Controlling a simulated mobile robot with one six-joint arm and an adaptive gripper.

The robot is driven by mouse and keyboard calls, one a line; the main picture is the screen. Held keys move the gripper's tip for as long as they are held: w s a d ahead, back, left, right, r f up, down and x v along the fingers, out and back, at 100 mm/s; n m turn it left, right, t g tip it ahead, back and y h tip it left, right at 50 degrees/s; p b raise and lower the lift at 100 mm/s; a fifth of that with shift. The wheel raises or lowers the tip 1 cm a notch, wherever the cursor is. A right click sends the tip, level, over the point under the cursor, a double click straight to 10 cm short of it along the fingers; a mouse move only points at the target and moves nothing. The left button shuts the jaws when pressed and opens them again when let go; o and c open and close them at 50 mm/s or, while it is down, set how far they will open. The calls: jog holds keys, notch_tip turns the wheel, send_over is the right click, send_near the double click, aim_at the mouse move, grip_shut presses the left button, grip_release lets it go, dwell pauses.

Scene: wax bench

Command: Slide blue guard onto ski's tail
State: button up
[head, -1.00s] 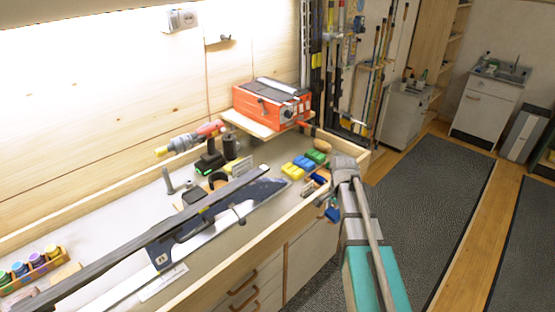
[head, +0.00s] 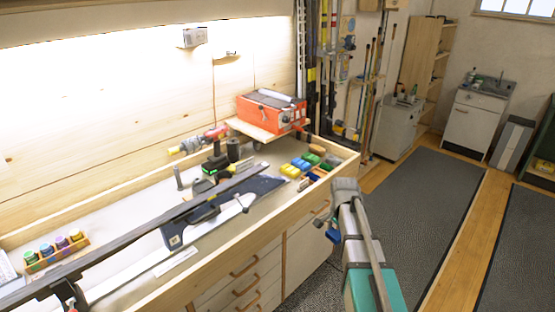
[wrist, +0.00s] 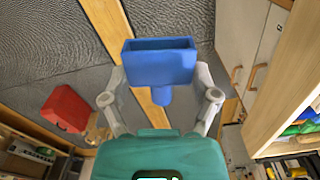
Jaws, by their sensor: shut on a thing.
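My gripper (wrist: 160,93) is shut on the blue guard (wrist: 160,62), a rectangular sleeve with an open slot and a round stem below. In the head view the blue guard (head: 333,236) shows small beside my arm, off the bench's front edge above the floor. The ski (head: 130,238) is long and dark and lies along the bench, raised above its top, running from lower left to the bench's middle. Its right end (head: 262,170) is apart from the guard, which is to its right and lower in the picture.
The wooden bench (head: 300,198) has a raised rim and drawers below. A red box (head: 270,113) stands on a shelf at the back. Colored wax blocks (head: 300,167) lie near the right end. Bottles (head: 55,246) stand at the left. The floor mat (head: 420,205) is clear.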

jog(key=shift+s, duration=0.25)
jog(key=shift+a, duration=0.25)
